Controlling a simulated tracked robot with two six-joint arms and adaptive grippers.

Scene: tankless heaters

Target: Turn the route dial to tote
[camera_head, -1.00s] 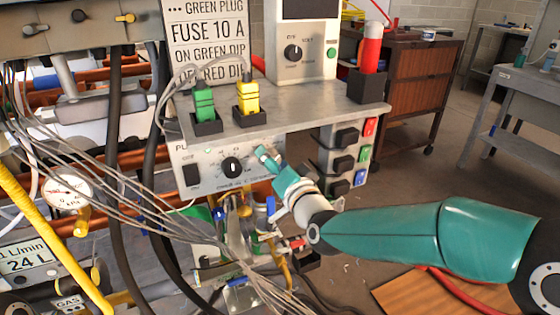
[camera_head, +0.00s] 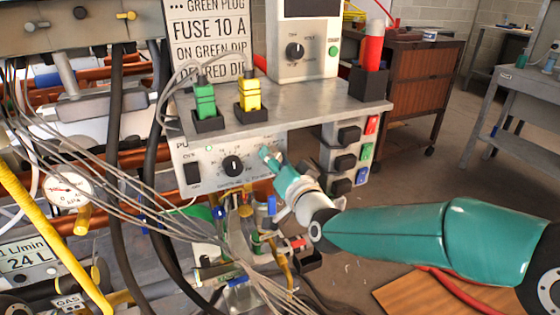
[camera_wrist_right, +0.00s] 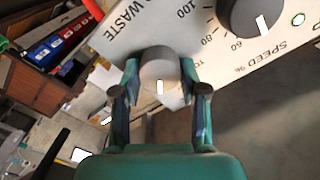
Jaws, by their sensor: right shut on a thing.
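The route dial (camera_wrist_right: 158,72) is a round grey knob with a white pointer mark, on the light front panel. In the right wrist view, the lettering "WASTE" is beside it, and the pointer mark faces the bottom of the picture. "Tote" lettering is not readable. My right gripper (camera_wrist_right: 160,82) has one finger on each side of the knob and is shut on it. In the head view, my right gripper (camera_head: 268,157) reaches the panel's right part and hides most of the dial. My left gripper is not in view.
A black speed dial (camera_head: 232,166) sits close to the left of my gripper; it also shows in the right wrist view (camera_wrist_right: 255,15). A shelf (camera_head: 300,101) with green and yellow plugs juts out above. Black knobs (camera_head: 346,161) stand right. Loose grey cables hang left and below.

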